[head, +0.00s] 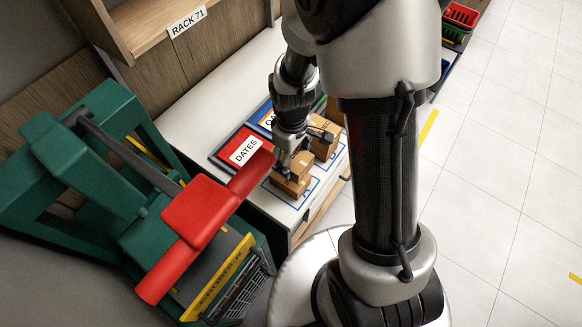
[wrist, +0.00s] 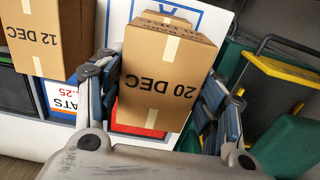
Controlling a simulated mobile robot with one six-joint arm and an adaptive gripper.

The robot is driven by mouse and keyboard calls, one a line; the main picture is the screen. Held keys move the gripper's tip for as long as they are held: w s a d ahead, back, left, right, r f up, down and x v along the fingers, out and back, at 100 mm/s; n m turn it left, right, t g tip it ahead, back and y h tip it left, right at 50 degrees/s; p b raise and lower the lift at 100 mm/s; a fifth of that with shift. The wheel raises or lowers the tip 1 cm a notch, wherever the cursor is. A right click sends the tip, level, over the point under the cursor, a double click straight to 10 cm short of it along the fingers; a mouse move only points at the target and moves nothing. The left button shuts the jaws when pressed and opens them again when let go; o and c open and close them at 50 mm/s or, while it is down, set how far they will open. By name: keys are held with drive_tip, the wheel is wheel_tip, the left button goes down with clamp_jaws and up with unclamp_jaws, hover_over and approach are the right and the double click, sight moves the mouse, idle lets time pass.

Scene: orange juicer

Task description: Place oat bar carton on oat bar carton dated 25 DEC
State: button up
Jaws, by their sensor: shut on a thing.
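My gripper (wrist: 160,88) is shut on a brown carton (wrist: 160,72) marked "20 DEC", with one finger on each side of it. Part of another brown carton (wrist: 166,18) shows just beyond its far edge; its date is hidden. A carton marked "12 DEC" (wrist: 42,38) stands to the left in the wrist view. In the head view my gripper (head: 284,160) is over the near cartons (head: 291,186), partly covering them. Another carton (head: 324,138) stands behind them to the right. No "25 DEC" label shows. I cannot tell whether the held carton touches the one beyond it.
The cartons are on a white counter (head: 205,92) with blue outlines. A red "DATES" sign (head: 236,152) and a blue sign (head: 264,116) lie beside them. A large green press (head: 100,160) with a red handle (head: 198,212) is close on the left. A rack (head: 150,28) stands behind.

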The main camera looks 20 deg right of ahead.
drive_tip(key=shift+f+b, duration=0.45)
drive_tip(key=shift+f, duration=2.25)
drive_tip(key=shift+f, duration=0.15)
drive_tip(key=o, duration=1.2)
drive_tip(key=shift+c, duration=0.2)
